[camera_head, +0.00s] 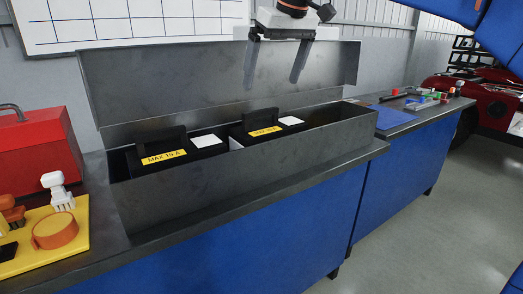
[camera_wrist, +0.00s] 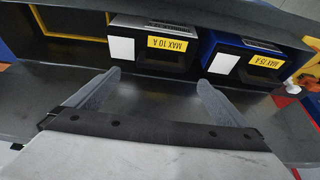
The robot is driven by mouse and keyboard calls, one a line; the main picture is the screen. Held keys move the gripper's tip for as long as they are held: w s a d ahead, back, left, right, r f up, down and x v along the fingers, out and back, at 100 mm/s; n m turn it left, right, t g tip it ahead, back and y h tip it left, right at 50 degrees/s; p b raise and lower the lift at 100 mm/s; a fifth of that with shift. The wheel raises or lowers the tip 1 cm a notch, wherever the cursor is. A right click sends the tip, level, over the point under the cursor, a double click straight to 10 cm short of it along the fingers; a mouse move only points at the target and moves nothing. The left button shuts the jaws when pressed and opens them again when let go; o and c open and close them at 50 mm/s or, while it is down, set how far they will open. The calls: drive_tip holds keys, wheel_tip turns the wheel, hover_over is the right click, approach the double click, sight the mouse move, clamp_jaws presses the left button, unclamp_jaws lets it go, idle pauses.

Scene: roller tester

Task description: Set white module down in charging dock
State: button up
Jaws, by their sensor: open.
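The white module (camera_wrist: 125,21), with a white edge, a dark face, a yellow label and a white square, sits in the long grey box. It seems to be the right-hand of two labelled modules in the head view (camera_head: 264,131), where its body is mostly hidden. My gripper (camera_head: 274,78) is open and empty above the box, in front of its raised lid. In the wrist view, my two fingers (camera_wrist: 159,78) are apart, with nothing between them and the module beyond their tips. The grey box (camera_head: 260,160) seems to be the charging dock.
A blue-edged labelled module (camera_wrist: 208,40) sits beside the white one. A yellow-framed bay (camera_wrist: 82,38) on its other side looks empty. A red toolbox (camera_head: 35,150) and a yellow tray (camera_head: 75,225) with small parts stand left. A blue mat (camera_head: 392,118) lies right.

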sight(262, 111)
drive_tip(key=x, duration=0.7)
drive_tip(key=shift+x, duration=2.7)
drive_tip(key=shift+s+a, duration=0.1)
drive_tip(key=shift+s, duration=0.05)
drive_tip(key=c, duration=1.8)
drive_tip(key=shift+r, duration=0.1)
drive_tip(key=shift+c, duration=0.5)
drive_tip(key=shift+r, duration=0.1)
